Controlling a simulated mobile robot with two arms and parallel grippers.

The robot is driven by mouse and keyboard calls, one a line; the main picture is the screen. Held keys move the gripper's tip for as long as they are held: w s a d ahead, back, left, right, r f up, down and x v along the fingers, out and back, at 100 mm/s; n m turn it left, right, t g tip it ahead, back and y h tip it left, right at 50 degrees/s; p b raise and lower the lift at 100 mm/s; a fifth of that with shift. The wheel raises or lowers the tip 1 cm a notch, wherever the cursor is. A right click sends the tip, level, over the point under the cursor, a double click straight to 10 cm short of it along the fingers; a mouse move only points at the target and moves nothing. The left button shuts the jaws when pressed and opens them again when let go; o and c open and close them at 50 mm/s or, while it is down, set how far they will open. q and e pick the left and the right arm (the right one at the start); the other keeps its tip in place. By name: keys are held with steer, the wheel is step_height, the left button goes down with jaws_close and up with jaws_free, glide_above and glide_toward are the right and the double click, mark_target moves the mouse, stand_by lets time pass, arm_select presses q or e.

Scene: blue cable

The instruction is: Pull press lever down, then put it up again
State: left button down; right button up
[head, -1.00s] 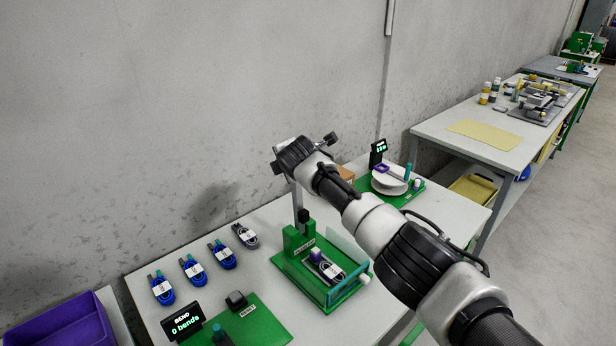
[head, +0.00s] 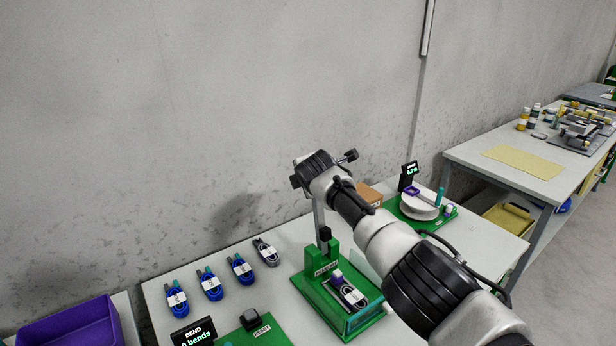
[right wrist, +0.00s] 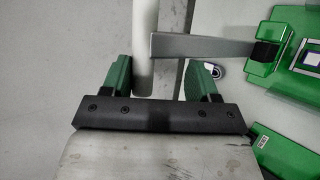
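The press (head: 310,292) is green and stands on the table, with a bundled cable (head: 352,294) in it. Its grey lever (head: 320,216) rises steeply from a black pivot; my right wrist hides its top in the head view. In the right wrist view the lever arm (right wrist: 200,47) runs from the black pivot to a pale round handle (right wrist: 145,35). My right gripper (right wrist: 157,68) is open, its green fingers on either side of the handle. The handle is nearer the left finger, with a clear gap to the right one. My left gripper is not in view.
Several bundled cables (head: 240,269) lie left of the press. A BEND display (head: 193,331) and a green fixture (head: 258,330) are in front of them. A round white device (head: 419,207) stands behind right. The wall is close behind the table.

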steer(key=shift+s+d+f, duration=0.15)
steer(key=shift+d+f, duration=0.15)
steer(key=shift+f, duration=0.1)
steer(key=v, duration=1.1)
steer(key=shift+w+a+r, duration=0.25)
steer(key=shift+a+r, duration=0.1)
steer(key=shift+a, duration=0.05)
steer(key=shift+f, duration=0.1)
